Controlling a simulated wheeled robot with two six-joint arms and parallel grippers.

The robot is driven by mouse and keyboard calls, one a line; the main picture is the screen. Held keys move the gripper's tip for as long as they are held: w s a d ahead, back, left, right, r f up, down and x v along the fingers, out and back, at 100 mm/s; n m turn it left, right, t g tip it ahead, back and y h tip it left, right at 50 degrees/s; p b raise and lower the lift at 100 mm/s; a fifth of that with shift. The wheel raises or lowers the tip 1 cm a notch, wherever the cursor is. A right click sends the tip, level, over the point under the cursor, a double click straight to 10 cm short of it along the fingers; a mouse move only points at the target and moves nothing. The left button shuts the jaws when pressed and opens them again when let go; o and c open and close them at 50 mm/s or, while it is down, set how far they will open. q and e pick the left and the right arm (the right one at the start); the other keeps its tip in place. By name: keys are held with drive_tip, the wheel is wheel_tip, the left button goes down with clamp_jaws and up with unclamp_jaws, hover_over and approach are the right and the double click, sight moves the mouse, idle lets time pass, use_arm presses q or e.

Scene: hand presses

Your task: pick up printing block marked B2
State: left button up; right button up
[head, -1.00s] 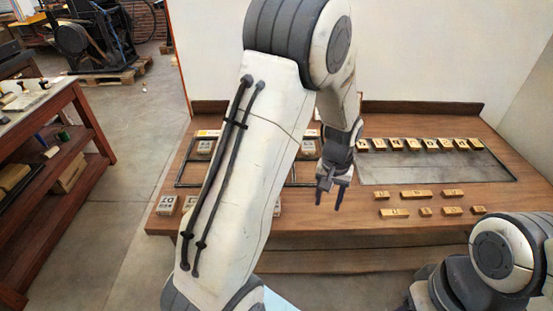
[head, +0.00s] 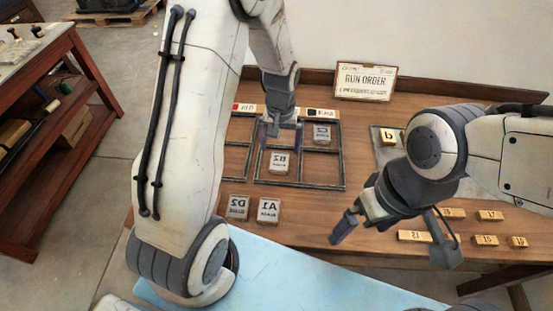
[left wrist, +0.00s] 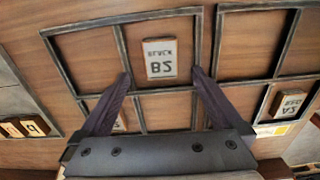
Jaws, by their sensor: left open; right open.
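My left gripper (head: 283,138) is open and points down over the tray, just behind the block. In the left wrist view, the fingers (left wrist: 160,78) are spread wider than the block, which shows between and beyond their tips, ungripped. My right gripper (head: 393,238) is open and empty over the right part of the table.
Another block (head: 323,133) is in a back cell. Block A2 (left wrist: 290,104) is in the neighbouring tray. Blocks D2 (head: 237,206) and A1 (head: 268,209) lie in front. Small wooden pieces (head: 490,215) lie right. A RUN ORDER sign (head: 366,81) stands behind.

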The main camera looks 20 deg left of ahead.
sight(279, 161)
use_arm(q)
drive_tip(key=shift+d+f, duration=0.15)
drive_tip(key=shift+f, duration=0.65)
drive_tip(key=shift+w+a+f+p, duration=0.1)
drive_tip(key=shift+f+p, duration=0.1)
drive_tip(key=shift+f, duration=0.65)
drive_tip(key=shift+a+f+p, duration=0.1)
drive_tip(key=shift+f+p, duration=0.05)
drive_tip(key=shift+f, duration=0.75)
drive_tip(key=shift+w+a+f+p, duration=0.1)
drive_tip(key=shift+f+p, duration=0.1)
drive_tip(key=shift+f, duration=0.65)
drive_tip(key=c, duration=1.4)
drive_tip(key=shift+c, duration=0.3)
drive_tip(key=shift+r, duration=0.2)
